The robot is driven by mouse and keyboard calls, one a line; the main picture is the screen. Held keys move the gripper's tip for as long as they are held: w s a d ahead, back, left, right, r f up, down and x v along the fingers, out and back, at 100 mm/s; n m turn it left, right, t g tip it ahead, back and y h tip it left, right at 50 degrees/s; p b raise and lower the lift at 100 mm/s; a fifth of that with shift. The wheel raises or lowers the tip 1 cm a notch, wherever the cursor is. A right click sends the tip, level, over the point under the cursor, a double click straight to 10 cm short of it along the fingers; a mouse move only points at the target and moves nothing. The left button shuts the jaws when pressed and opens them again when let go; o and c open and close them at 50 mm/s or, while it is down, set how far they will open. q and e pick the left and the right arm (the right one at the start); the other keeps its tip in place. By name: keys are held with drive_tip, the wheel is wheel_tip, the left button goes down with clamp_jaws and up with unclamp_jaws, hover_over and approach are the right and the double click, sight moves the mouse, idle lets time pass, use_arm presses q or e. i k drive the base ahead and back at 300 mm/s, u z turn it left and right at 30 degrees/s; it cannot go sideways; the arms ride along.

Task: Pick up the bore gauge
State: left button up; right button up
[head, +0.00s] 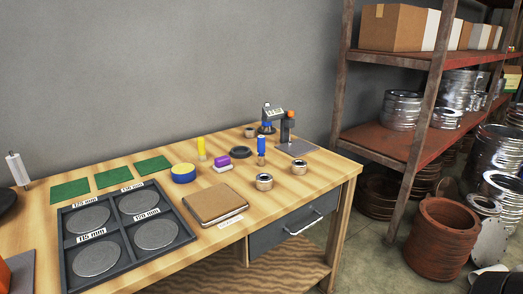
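What looks like the bore gauge (272,113), a device with a small grey digital display and a blue part below it, stands upright at the back right of the wooden workbench (165,272). It is beside a dark stand (286,129) with an orange knob, on a grey plate (298,148). I cannot tell whether the gauge touches the stand. Neither of my grippers is in view.
A black tray (112,228) with labelled metal discs fills the bench's front left. Green mats (113,178), a brown notebook (215,203), yellow-handled and blue-handled tools (261,146) and metal rings (264,182) lie nearby. A rusty shelf (405,140) stands right of the bench.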

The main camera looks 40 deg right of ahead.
sight(260, 139)
drive_tip(key=z, duration=2.4)
drive_tip(key=i, duration=1.55)
drive_tip(key=u, duration=3)
